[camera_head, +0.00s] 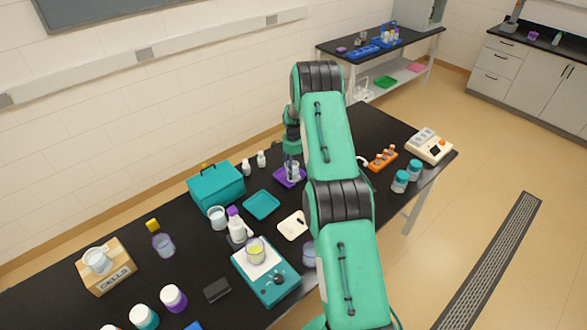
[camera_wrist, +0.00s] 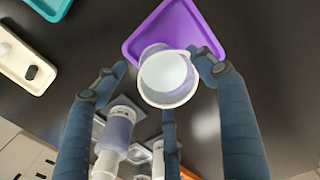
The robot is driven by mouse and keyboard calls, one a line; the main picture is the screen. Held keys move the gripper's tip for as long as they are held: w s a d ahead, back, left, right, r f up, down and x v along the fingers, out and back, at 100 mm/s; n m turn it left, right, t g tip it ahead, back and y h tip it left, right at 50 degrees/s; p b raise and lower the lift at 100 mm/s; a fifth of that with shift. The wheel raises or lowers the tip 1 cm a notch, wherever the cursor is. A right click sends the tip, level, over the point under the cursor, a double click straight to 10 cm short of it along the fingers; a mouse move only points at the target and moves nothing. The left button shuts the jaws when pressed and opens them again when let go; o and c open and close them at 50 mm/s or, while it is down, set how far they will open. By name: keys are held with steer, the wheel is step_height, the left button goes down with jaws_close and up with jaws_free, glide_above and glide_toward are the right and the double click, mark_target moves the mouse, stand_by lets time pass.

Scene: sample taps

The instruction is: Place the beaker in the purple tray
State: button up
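The beaker (camera_wrist: 168,76) is a clear cup with a pale rim, seen from above in the wrist view. In the head view the beaker (camera_head: 295,169) shows upright over the purple tray (camera_head: 284,182), under my gripper (camera_head: 291,160). The purple tray (camera_wrist: 178,22) lies just beyond the beaker in the wrist view; the beaker overlaps its near edge. Whether the beaker rests in the tray or is just above it, I cannot tell. My gripper (camera_wrist: 160,68) has its fingers spread around the beaker. The left finger shows a small gap; the right fingertip is at the rim.
A teal tray (camera_head: 262,205), a teal box (camera_head: 216,186) and white bottles (camera_head: 261,159) stand nearby on the black table. A white tray (camera_head: 293,226), a scale (camera_head: 268,276) and an orange rack (camera_head: 383,160) lie around. Bare table shows between them.

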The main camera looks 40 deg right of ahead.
steer(key=shift+r, duration=0.1)
steer(key=shift+r+p, duration=0.35)
steer(key=shift+p, duration=0.05)
step_height(320, 180, up, 12)
steer(key=b, duration=0.1)
steer(key=shift+b, duration=0.35)
steer(key=shift+f, duration=0.1)
stand_by(0.3)
